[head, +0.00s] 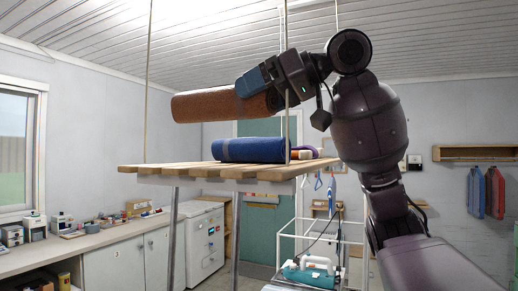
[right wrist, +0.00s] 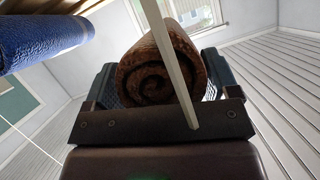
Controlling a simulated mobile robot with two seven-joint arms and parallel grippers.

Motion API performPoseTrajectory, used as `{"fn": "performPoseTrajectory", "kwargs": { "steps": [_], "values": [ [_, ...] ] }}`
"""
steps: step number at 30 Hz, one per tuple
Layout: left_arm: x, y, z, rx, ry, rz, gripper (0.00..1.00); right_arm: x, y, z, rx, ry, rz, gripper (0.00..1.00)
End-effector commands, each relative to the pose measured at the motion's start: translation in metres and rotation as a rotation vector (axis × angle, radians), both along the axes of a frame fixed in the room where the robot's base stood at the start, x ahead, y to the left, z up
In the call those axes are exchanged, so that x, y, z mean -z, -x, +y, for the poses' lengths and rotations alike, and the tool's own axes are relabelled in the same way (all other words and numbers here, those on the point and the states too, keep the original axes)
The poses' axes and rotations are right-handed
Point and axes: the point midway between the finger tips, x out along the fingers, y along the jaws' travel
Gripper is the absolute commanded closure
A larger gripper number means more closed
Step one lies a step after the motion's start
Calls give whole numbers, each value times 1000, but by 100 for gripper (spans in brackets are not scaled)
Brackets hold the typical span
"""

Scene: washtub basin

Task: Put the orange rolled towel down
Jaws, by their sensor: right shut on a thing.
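The orange rolled towel (head: 208,105) is held level in the air, above the hanging wooden slatted shelf (head: 165,169). My right gripper (head: 258,83) is shut on the towel near its right end. In the right wrist view the towel's spiral end (right wrist: 158,80) sits between the two blue fingers of the gripper (right wrist: 160,88). There is a clear gap between the towel and the slats in the head view. My left gripper is not in view.
Thin ropes hold up the shelf; one (head: 287,130) passes close to my right gripper. The shelf's left part looks bare.

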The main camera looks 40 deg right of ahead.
Motion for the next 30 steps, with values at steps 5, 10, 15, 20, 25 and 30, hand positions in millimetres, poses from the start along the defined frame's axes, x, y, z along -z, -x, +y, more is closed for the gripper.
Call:
{"fn": "performPoseTrajectory", "kwargs": {
  "steps": [5,10,15,20,25,30],
  "values": [
    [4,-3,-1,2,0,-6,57,32,-1,0,-2,-1,1,46],
    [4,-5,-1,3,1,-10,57,44,0,0,-1,-1,-1,46],
    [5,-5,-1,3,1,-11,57,54,0,0,-2,0,1,46],
    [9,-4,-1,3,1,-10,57,76,-1,0,-2,-1,3,46],
    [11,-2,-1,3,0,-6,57,84,0,0,0,0,0,46],
    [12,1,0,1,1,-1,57,83,0,0,0,0,0,46]
  ]
}}
